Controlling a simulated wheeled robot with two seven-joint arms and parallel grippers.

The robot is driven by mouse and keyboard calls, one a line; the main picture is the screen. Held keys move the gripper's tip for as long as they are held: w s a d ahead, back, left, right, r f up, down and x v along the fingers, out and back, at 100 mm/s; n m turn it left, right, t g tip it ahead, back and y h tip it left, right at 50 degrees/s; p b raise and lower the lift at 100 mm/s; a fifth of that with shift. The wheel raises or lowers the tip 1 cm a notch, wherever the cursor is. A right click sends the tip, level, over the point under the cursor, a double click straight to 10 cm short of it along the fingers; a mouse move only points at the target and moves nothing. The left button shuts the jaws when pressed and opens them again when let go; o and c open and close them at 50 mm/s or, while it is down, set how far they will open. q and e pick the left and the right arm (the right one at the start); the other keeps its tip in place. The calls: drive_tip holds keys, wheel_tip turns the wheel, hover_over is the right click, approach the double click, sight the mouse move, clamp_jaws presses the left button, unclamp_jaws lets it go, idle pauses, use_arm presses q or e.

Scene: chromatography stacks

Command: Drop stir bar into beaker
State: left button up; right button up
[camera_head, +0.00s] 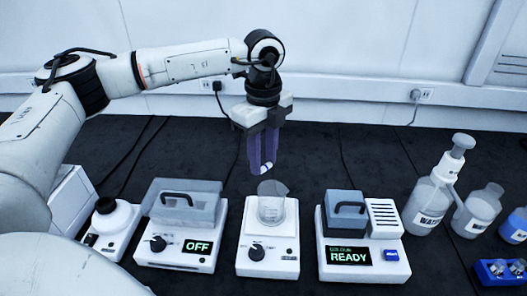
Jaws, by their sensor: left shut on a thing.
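The stir bar (266,167) is a small white piece between the fingertips of my left gripper (262,160). The gripper's purple-grey fingers point down and are shut on it. The clear glass beaker (271,209) stands upright on the white stirrer (268,243) with a black knob. The gripper and stir bar appear just above the beaker's rim in the picture, apart from it. Whether they are exactly over the opening in depth cannot be told. My right gripper is not in view.
Left of the stirrer stands a lidded device (182,227) reading OFF. Right of it is a device (362,240) reading READY. Wash bottles (430,205) and a blue rack (502,272) are at the far right. Dark cables lie on the black bench behind, which is otherwise mostly clear.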

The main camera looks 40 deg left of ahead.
use_arm(q)
wheel_tip(320, 180, down, 6)
drive_tip(key=b, duration=0.3)
drive_tip(key=shift+b, duration=0.35)
drive_tip(key=o, duration=1.1)
drive_tip(key=shift+r, duration=0.1)
wheel_tip(320, 180, up, 10)
drive_tip(key=shift+r+b, duration=0.1)
drive_tip(key=shift+b, duration=0.3)
